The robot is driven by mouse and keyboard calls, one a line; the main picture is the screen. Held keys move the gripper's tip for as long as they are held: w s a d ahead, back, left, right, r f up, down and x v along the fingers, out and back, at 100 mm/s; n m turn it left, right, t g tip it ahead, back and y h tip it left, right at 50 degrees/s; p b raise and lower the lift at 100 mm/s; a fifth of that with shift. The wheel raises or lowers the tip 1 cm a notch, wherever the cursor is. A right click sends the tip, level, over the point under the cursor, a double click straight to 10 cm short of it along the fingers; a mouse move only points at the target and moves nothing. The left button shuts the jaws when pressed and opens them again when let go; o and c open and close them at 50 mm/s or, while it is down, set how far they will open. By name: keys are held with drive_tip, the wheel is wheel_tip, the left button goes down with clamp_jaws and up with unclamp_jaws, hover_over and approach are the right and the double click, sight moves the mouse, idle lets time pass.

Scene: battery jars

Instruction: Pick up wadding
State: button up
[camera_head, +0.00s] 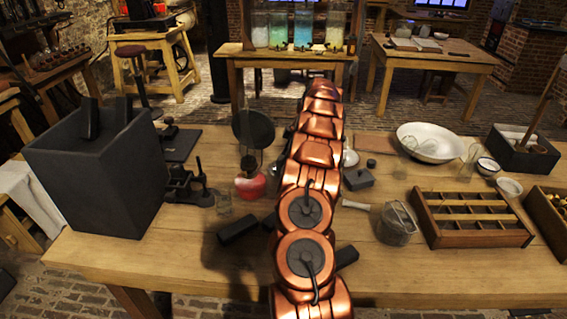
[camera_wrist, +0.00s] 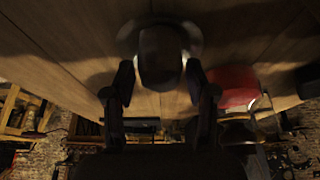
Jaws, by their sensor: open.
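I cannot identify the wadding for sure in either view. In the wrist view, a dark, blurred, rounded lump (camera_wrist: 160,58) lies between my fingertips, with a pale rim around its upper part. I cannot tell what it is. My gripper (camera_wrist: 160,86) is open, one finger on each side of the lump, and no clear contact shows. In the head view, my copper-coloured arm hides the gripper and the table beneath it. A small white thing (camera_head: 350,157) shows partly past the arm's right side.
A red flask (camera_head: 250,185) stands left of the arm; it also shows in the wrist view (camera_wrist: 236,84). A dark block (camera_head: 358,179), a metal can (camera_head: 396,224) and a divided wooden tray (camera_head: 470,239) lie to the right. A white basin (camera_head: 438,142) stands farther back.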

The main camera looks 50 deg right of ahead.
drive_tip(key=x, duration=0.3)
drive_tip(key=shift+f+p, duration=0.1)
drive_tip(key=shift+p, duration=0.2)
drive_tip(key=c, duration=0.7)
wheel_tip(320, 180, up, 10)
drive_tip(key=shift+b, duration=1.15)
